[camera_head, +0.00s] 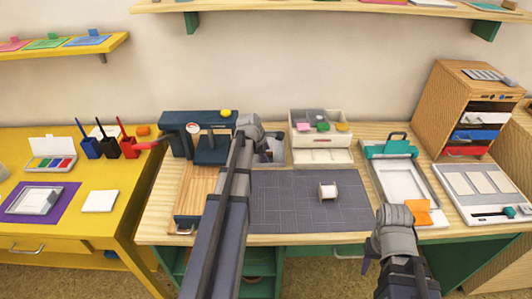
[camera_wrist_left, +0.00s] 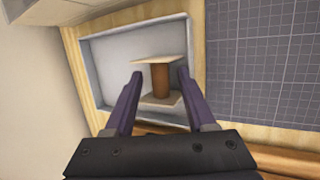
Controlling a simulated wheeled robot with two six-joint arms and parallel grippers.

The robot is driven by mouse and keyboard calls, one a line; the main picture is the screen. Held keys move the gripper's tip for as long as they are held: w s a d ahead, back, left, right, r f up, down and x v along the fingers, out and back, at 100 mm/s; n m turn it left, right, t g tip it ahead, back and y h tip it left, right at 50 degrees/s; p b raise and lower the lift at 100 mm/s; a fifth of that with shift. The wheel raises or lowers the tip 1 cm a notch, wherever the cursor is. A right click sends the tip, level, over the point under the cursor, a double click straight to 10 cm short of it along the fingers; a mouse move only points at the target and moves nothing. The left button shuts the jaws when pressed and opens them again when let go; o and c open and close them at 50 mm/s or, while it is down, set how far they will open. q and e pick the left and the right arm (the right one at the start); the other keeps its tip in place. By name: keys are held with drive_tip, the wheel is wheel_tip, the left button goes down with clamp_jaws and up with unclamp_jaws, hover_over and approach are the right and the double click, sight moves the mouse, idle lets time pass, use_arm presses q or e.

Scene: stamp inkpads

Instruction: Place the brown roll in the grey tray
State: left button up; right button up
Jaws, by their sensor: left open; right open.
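The brown roll (camera_wrist_left: 160,86), a brown core between two square tan end plates, is in the left wrist view. It stands within the grey tray (camera_wrist_left: 97,72), between the fingers of my left gripper (camera_wrist_left: 159,76). The fingers are open, one on each side of the roll; I cannot tell whether the lower plate rests on the tray floor. In the head view the tray (camera_head: 283,152) is partly covered by my left arm, with the left gripper (camera_head: 262,142) over it; the roll is hidden there. My right gripper (camera_head: 394,220) is open, empty, at the front right.
A white roll (camera_head: 328,191) stands on the dark grid mat (camera_head: 285,205). A teal-clamped board (camera_head: 390,150) lies at the right. A wooden board (camera_head: 192,193) with a dark press (camera_head: 212,148) is at the left.

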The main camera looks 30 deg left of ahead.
use_arm(q)
drive_tip(key=shift+r, duration=0.1)
drive_tip(key=shift+s+r+p, duration=0.15)
drive_tip(key=shift+r+p, duration=0.3)
drive_tip(key=shift+p, duration=0.1)
drive_tip(key=p+v, duration=0.9)
drive_tip(key=v, duration=0.2)
drive_tip(key=shift+p, duration=0.35)
drive_tip(key=s+d+f+m+g, duration=0.1)
drive_tip(key=s+d+m+g, duration=0.15)
drive_tip(key=d+m, duration=0.7)
drive_tip(key=s+d+f+m+g, duration=0.1)
drive_tip(key=s+d+m, duration=0.35)
drive_tip(key=d, duration=0.95)
drive_tip(key=s+d+m+g+y, duration=0.1)
drive_tip(key=s+d+m+g, duration=0.1)
drive_tip(key=s+d+m, duration=0.8)
drive_tip(key=d+m, duration=0.2)
drive_tip(key=m, duration=0.1)
drive_tip(key=shift+s+f, duration=0.2)
drive_tip(key=shift+s, duration=0.15)
